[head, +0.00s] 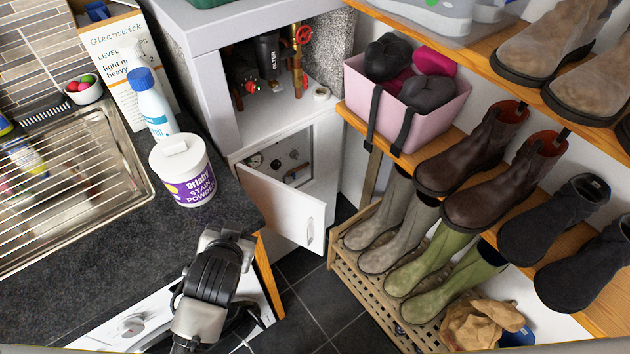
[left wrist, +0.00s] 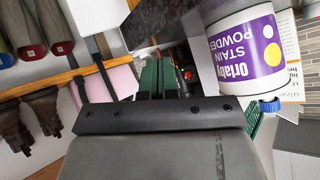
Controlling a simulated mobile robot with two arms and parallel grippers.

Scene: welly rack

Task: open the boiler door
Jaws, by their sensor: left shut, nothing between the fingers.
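The white boiler door (head: 287,205) stands partly open at the bottom of the white boiler housing (head: 205,70) in the head view. Its handle (head: 311,233) is near the free edge on the right. Gauges and valves (head: 287,163) show in the opening behind it. My left gripper (head: 230,235) is at the worktop's edge, left of and below the door, apart from it. Its fingers show shut and empty in the left wrist view (left wrist: 158,78). My right gripper is not in view.
A stain powder tub (head: 183,170) and a spray bottle (head: 152,103) stand on the dark worktop (head: 90,240) near my left arm. A boot rack (head: 350,255) stands right of the door. Shelves with boots and a pink basket (head: 405,105) are above it. Dark floor tiles (head: 315,295) are clear.

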